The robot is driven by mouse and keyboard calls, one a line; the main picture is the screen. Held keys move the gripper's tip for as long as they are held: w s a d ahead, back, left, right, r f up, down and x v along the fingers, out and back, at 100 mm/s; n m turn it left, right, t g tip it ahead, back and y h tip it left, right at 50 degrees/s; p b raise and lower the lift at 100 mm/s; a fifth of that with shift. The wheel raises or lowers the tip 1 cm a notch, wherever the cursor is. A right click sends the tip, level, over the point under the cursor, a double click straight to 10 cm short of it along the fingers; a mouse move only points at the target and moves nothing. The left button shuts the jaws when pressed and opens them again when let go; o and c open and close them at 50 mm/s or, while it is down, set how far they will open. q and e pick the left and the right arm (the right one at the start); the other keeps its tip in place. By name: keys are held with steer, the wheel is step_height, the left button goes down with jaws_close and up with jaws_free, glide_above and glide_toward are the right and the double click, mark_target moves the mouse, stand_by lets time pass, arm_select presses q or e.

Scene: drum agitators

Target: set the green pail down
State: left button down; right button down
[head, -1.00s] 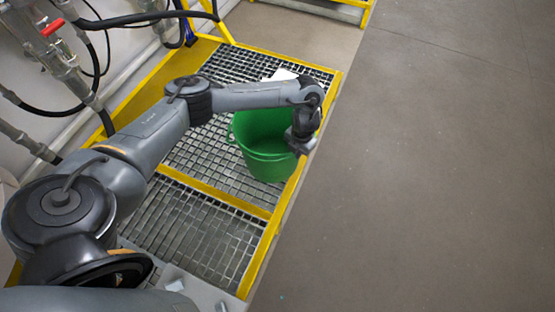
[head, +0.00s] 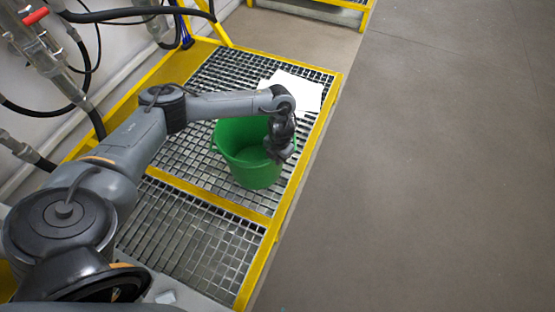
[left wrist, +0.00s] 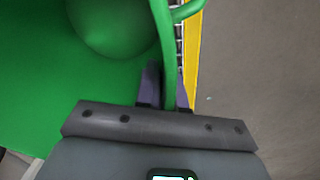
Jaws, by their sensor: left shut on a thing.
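The green pail (head: 247,168) is upright over the metal grating, near its yellow right edge. I cannot tell whether its bottom touches the grating. My left gripper (head: 279,156) is at the pail's right rim, pointing down. In the left wrist view the left gripper (left wrist: 164,92) is shut on the pail's rim, one finger on each side of the wall. The pail's green inside (left wrist: 60,100) fills the left of that view, and it looks empty. My right gripper is not in view.
A white sheet (head: 296,90) lies on the grating (head: 190,150) behind the pail. Yellow edging (head: 318,135) borders the grating. Pipes and a red-handled valve (head: 36,16) are at the upper left. The grey floor (head: 440,170) on the right is clear.

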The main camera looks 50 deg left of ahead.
arm_select(q)
steer(key=shift+w, duration=0.1)
steer(key=c, duration=1.7)
jaws_free()
steer(key=shift+f, duration=0.1)
steer(key=o, duration=0.5)
steer(key=shift+c, duration=0.2)
